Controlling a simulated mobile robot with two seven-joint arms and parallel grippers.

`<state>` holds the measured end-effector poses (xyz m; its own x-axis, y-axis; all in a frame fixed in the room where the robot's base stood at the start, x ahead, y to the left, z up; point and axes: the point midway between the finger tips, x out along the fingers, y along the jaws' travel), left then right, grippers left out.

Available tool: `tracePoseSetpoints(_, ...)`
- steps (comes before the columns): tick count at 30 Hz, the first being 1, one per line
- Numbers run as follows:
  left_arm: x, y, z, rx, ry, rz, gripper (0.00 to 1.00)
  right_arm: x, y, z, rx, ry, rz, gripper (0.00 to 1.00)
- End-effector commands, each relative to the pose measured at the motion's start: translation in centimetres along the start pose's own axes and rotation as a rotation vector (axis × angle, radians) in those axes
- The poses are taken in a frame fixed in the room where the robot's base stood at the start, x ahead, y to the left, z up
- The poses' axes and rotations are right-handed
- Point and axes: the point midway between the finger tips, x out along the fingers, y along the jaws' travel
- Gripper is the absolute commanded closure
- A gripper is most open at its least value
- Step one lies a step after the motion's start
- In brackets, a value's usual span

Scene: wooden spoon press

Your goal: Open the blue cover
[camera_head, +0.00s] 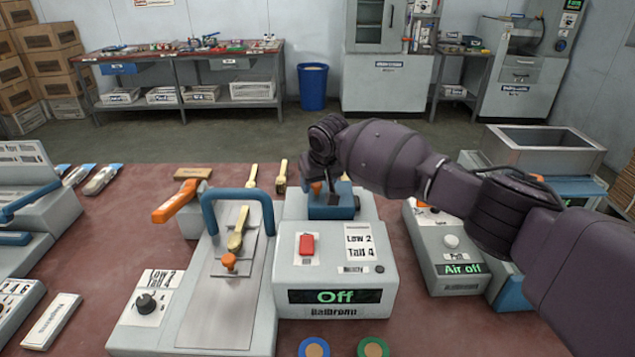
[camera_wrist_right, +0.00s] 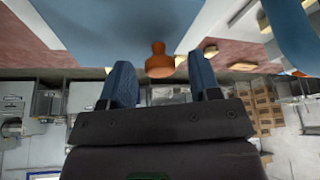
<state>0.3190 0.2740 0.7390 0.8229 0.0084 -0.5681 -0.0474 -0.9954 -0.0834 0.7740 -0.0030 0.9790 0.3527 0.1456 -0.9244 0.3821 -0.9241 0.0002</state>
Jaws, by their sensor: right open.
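The blue cover (camera_head: 330,210) sits on top of the grey machine whose display reads "Off". An orange knob (camera_head: 317,187) stands up on it. My right gripper (camera_head: 326,186) reaches over the cover from the right and hides part of it. In the right wrist view the cover is a broad blue surface (camera_wrist_right: 110,30). The orange knob (camera_wrist_right: 160,64) shows there between the tips of my open fingers (camera_wrist_right: 161,70), with a gap on each side. Whether the fingers touch the cover cannot be told. My left gripper is not in view.
A blue arched handle (camera_head: 238,196) stands on the grey press plate left of the machine, near an orange lever (camera_head: 174,203). Wooden spoons (camera_head: 237,232) lie nearby. An "Air off" box (camera_head: 448,255) stands to the right.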

Motion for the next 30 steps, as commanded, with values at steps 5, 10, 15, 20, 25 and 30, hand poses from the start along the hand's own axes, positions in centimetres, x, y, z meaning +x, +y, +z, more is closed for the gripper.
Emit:
tracePoseSetpoints(5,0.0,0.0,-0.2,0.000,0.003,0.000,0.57,-0.1,0.0,0.0,0.000,0.001,0.000,0.43)
tracePoseSetpoints(10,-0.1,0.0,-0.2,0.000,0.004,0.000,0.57,-0.1,0.0,0.0,0.000,0.001,0.000,0.65)
tracePoseSetpoints(15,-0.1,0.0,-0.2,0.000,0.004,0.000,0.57,-0.1,0.0,0.0,0.000,0.001,0.000,0.91)
tracePoseSetpoints(20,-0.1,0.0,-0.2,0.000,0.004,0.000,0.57,-0.1,0.0,0.0,0.000,0.001,0.000,1.00)
tracePoseSetpoints(25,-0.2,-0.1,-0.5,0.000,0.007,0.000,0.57,-0.3,0.1,-0.1,0.007,0.007,-0.012,1.00)
tracePoseSetpoints(30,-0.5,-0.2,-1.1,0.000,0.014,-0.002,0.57,-1.2,0.6,-0.2,0.029,0.031,-0.064,1.00)
